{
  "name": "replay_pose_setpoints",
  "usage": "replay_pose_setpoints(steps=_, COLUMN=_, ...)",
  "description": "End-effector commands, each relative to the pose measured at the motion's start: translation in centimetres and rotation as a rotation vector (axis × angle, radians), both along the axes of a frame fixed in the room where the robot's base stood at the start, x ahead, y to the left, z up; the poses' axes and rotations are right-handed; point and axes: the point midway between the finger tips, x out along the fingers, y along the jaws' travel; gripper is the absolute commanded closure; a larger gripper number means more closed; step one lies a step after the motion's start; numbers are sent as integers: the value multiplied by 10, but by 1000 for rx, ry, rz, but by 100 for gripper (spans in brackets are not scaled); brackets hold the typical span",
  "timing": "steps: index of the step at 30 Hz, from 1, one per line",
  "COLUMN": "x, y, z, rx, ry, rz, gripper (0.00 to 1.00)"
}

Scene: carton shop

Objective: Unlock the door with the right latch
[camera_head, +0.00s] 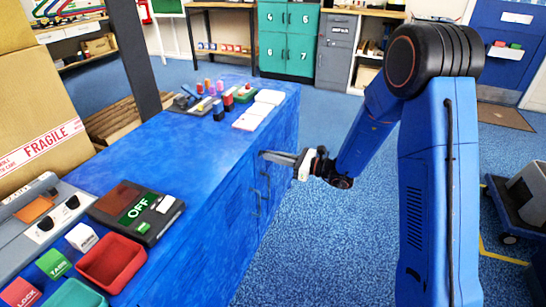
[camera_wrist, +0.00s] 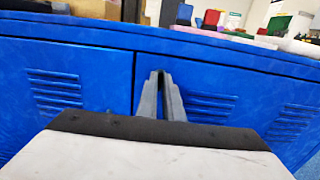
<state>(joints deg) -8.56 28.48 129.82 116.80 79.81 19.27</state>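A blue cabinet under the bench has doors (camera_head: 235,215) with thin upright handles (camera_head: 257,203) on its front, in the head view. In the wrist view its door panels (camera_wrist: 225,85) have slotted vents and meet at a seam left of the fingers. My gripper (camera_head: 266,155) points left at the upper cabinet front, close to the handles. Its fingers (camera_wrist: 161,76) lie close together and look shut, with nothing visible between them. Whether the tips touch the front is unclear. A blue door (camera_head: 510,35) stands at the back right, bearing small red and green parts. I cannot make out a latch.
Cartons (camera_head: 35,110) stand at the left. A blue cart (camera_head: 520,205) is at the right. Blue floor (camera_head: 330,240) is clear between bench and arm.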

Motion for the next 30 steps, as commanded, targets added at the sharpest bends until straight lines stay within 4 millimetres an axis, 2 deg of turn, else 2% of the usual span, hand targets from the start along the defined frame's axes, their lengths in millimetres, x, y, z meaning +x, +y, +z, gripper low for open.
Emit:
replay_pose_setpoints(steps=8, x=0, y=0, z=0, rx=13, ry=36, rz=0, gripper=100)
replay_pose_setpoints(steps=14, x=0, y=0, z=0, rx=50, ry=137, rz=0, gripper=100)
replay_pose_setpoints(steps=30, x=2, y=-1, z=0, rx=220, ry=601, rz=0, gripper=100)
